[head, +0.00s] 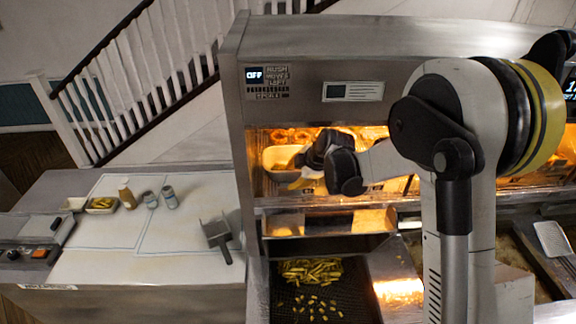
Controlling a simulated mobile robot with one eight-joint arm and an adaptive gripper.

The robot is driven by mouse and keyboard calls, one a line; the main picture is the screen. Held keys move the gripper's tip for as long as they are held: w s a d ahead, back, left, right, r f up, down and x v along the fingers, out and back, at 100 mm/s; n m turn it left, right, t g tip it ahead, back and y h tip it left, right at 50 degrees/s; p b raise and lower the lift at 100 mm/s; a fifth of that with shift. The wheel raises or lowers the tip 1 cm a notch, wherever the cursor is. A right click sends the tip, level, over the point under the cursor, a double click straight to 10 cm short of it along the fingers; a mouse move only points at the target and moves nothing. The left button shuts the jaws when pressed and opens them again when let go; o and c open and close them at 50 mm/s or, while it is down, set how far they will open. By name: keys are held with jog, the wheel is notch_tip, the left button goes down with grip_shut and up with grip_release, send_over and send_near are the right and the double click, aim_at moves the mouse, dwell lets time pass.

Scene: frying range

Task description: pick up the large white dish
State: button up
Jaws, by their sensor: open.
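A large white dish (274,160) sits on the lit shelf of the steel warming cabinet, at the left end of the opening. My gripper (306,168) is inside the cabinet opening, at the right side of the dish. It is open. The black wrist covers the right part of the dish and much of the jaws. I cannot tell whether the fingers touch the rim. What lies in the dish is hard to make out.
The cabinet's left wall (240,130) stands close beside the dish. Below, fries lie in a dark tray (330,270). The left counter (100,255) holds a small fries tray (101,205), a bottle (127,194), two shakers and a scoop (217,233). Its middle is clear.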

aim_at(290, 177)
jog(key=x, duration=0.3)
jog(key=shift+w, duration=0.15)
jog(key=shift+c, duration=0.6)
grip_shut()
jog(key=shift+r, duration=0.15)
